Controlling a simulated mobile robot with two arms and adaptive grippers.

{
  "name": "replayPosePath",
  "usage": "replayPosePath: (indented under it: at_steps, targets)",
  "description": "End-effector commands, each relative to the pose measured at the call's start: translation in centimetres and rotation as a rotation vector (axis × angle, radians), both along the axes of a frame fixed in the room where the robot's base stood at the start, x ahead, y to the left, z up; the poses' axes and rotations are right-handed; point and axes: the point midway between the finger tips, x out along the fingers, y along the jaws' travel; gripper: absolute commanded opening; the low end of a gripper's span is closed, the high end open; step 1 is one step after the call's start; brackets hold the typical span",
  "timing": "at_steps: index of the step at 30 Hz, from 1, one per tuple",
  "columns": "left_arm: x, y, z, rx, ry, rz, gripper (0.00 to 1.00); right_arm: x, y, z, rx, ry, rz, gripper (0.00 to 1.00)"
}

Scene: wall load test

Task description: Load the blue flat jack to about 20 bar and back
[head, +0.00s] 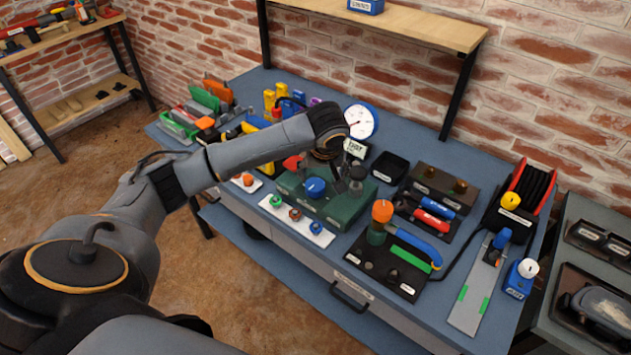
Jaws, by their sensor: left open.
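A dark green box (345,207) on the blue-grey workbench carries a blue knob (315,187) and a red knob (293,162). A round white gauge (361,121) with a blue rim stands behind it; its reading is too small to tell. A white strip (318,234) in front holds several small coloured knobs. My left gripper (348,186) is open above the green box, just right of the blue knob. I cannot tell whether it touches anything, and my arm hides part of the bench behind. I cannot make out which item is the blue flat jack. My right gripper is not in view.
A black board (385,268) with an orange-topped tool stands right of the green box. Red and blue tools (434,212), a cable reel (525,195) and a grey plate (477,290) crowd the right. Coloured items (205,100) fill the back left. A shelf (400,25) overhangs the back.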

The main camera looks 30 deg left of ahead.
Motion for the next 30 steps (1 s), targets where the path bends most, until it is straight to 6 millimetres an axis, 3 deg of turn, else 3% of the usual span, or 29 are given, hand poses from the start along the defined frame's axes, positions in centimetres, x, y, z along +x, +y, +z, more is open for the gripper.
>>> replayPosePath:
  at_steps: [3,8,24,30]
  targets:
    - [0.4,1.5,1.7,0.007,-0.010,0.067,0.76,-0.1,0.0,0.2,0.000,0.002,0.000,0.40]
    - [0.6,2.0,1.0,0.006,-0.007,0.083,0.76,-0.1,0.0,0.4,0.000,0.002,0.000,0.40]
    - [3.7,4.5,-8.7,0.008,-0.008,0.080,0.76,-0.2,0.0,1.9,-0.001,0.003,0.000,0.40]
    - [4.3,5.0,-10.5,0.007,-0.010,0.079,0.76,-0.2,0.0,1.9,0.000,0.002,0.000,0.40]
